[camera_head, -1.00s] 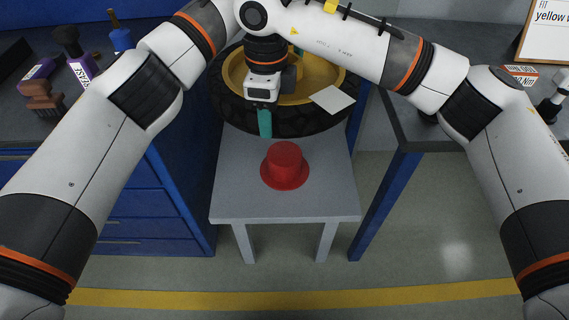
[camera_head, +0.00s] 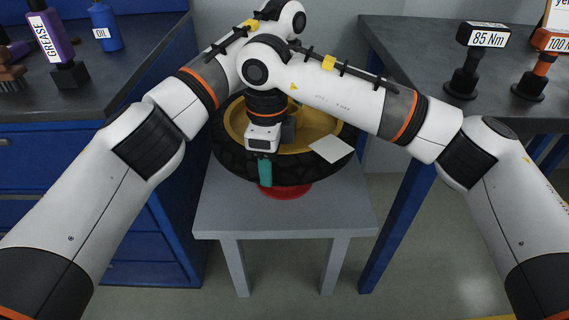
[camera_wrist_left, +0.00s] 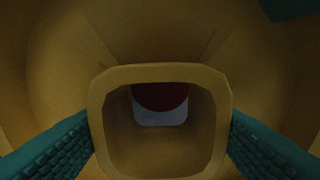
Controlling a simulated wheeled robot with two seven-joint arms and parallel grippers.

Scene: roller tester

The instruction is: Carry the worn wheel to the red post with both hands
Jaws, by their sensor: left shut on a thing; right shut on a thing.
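The worn wheel, a black tyre (camera_head: 232,164) around a yellow hub (camera_head: 318,124), is held flat over the grey stand. My right gripper (camera_head: 265,168) is shut on its near edge, with one teal finger showing outside the tyre. My left gripper is hidden behind the arms in the head view. In the left wrist view, its two teal fingers (camera_wrist_left: 160,142) are on either side of the hub's square collar (camera_wrist_left: 222,125). The red post (camera_head: 287,191) shows only its base below the tyre. Its red top shows through the collar opening (camera_wrist_left: 160,96).
The grey stand (camera_head: 225,215) has bare surface at its front. A pale card (camera_head: 331,149) lies on the wheel.

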